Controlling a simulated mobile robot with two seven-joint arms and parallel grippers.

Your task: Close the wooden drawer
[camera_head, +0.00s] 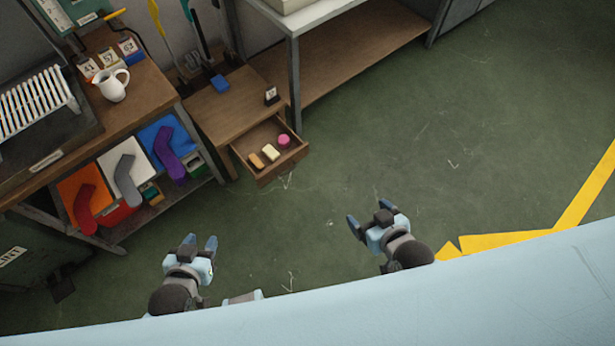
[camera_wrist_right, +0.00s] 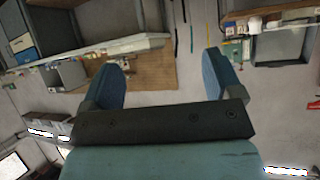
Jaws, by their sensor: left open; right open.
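The wooden drawer (camera_head: 285,172) is pulled out from the small wooden cabinet (camera_head: 232,106) at the upper middle of the head view. It holds a pink round item (camera_head: 284,140), a cream block (camera_head: 271,153) and an orange-brown block (camera_head: 257,161). My left gripper (camera_head: 201,241) is open and empty, over the floor in front of and below the drawer. My right gripper (camera_head: 369,219) is open and empty, to the right of and below the drawer. In the right wrist view its two blue fingers (camera_wrist_right: 165,75) are spread with nothing between them.
A metal-legged table (camera_head: 345,55) stands behind on the right. The green floor (camera_head: 440,150) before the drawer is clear.

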